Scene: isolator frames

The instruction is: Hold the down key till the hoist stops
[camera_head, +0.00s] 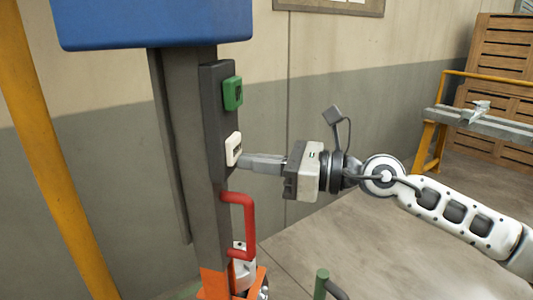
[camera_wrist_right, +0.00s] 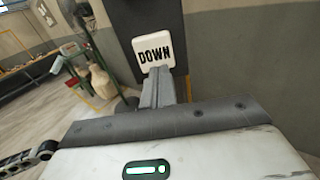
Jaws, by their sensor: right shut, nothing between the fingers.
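The white down key (camera_head: 233,149) sits on the dark post (camera_head: 217,120) below a green key (camera_head: 232,93). In the right wrist view the white key (camera_wrist_right: 153,54) reads "DOWN". My right gripper (camera_head: 246,162) points left at the post, its fingers shut together and empty. In the right wrist view its fingertips (camera_wrist_right: 160,72) meet the lower edge of the key's face. They appear to touch it; whether the key is pushed in cannot be told. My left gripper is not in view.
A red handle (camera_head: 247,218) sticks out from the post just below my right gripper. A blue housing (camera_head: 150,22) is above. A yellow pole (camera_head: 50,170) stands at left. A bench (camera_head: 490,123) and wooden slats (camera_head: 500,60) are at right.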

